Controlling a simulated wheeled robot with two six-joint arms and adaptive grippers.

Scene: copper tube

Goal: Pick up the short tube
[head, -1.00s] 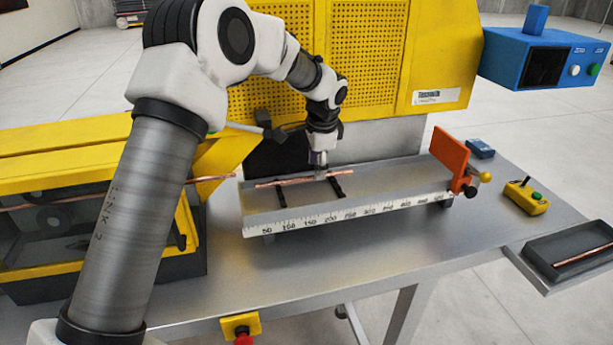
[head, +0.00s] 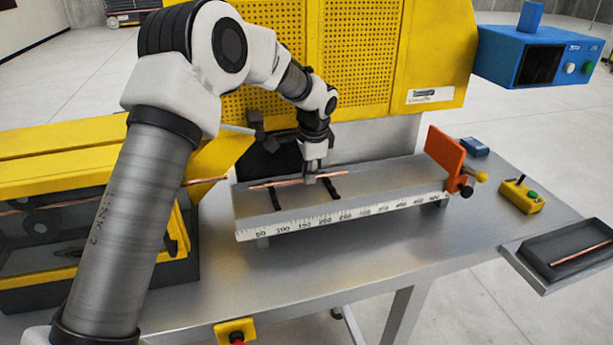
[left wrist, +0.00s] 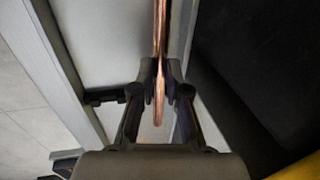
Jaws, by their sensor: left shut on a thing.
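The short copper tube (head: 283,183) lies lengthwise over the measuring tray (head: 400,175), near its left half, above two dark cross supports. My left gripper (head: 312,178) reaches down from above and is shut on the tube right of its middle. In the left wrist view the tube (left wrist: 160,35) passes between the fingertips (left wrist: 160,75), and one end shows between the fingers. I cannot tell whether the tube touches the supports. My right gripper is not in view.
An orange stop plate (head: 446,155) stands at the tray's right end. A dark bin (head: 535,258) at far right holds another copper tube (head: 580,254). A yellow machine (head: 55,150) at left holds a long tube (head: 206,182). The front table (head: 330,262) is clear.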

